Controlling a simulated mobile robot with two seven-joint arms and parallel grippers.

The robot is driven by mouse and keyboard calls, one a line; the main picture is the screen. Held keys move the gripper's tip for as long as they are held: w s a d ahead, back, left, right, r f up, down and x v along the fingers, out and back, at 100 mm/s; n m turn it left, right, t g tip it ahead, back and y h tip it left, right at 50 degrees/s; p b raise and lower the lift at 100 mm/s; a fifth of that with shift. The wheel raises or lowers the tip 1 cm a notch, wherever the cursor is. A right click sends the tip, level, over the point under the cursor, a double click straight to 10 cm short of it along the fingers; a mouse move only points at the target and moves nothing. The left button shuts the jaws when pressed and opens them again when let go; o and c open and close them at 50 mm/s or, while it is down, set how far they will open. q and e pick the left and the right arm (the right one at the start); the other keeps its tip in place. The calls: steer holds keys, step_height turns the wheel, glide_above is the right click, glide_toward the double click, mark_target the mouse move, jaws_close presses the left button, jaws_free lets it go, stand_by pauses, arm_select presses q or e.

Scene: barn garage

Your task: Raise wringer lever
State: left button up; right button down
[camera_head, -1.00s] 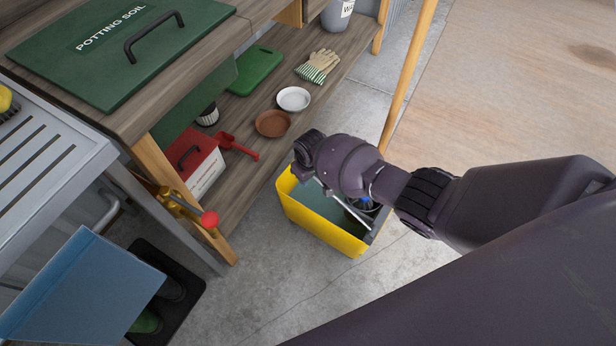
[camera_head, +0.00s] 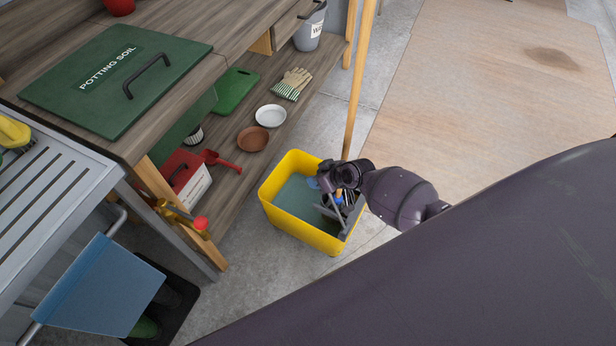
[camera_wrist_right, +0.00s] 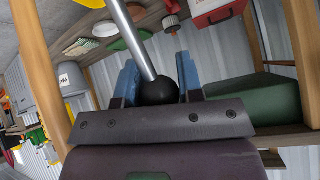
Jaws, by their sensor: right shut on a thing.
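The yellow mop bucket (camera_head: 284,232) stands on the concrete floor, with greyish-green water inside. The grey wringer (camera_head: 342,212) sits at its right side, partly hidden by my right arm. In the right wrist view, the wringer lever (camera_wrist_right: 133,38) is a thin metal rod ending in a black ball knob (camera_wrist_right: 159,91). My right gripper (camera_wrist_right: 160,85) is shut on the knob, with a blue finger on each side. In the head view, my right gripper (camera_head: 328,180) is over the bucket's right side, its fingers hard to make out. My left gripper is not in view.
A wooden potting bench with a lower shelf (camera_head: 228,178) stands left of the bucket. The shelf holds a red box (camera_head: 185,180), a terracotta saucer (camera_head: 253,139) and a white saucer (camera_head: 270,116). A wooden post (camera_head: 356,90) rises behind the bucket. Open floor lies to the right.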

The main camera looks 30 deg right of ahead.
steer(key=shift+s+d+r, duration=0.35)
steer(key=shift+s+d, duration=0.15)
steer(key=shift+s, duration=0.25)
steer(key=shift+s+d+r, duration=0.35)
steer(key=shift+s+d, duration=0.1)
steer(key=shift+s, duration=0.3)
steer(key=c, duration=0.8)
jaws_free()
steer(key=shift+r, duration=0.1)
steer(key=shift+s+d+r+p, duration=0.2)
steer(key=shift+s+r+p, duration=0.1)
steer(key=shift+p, duration=0.1)
steer(key=p+v, duration=0.2)
steer(key=v, duration=0.7)
steer(key=shift+s+d+r, duration=0.2)
steer(key=shift+s, duration=0.15)
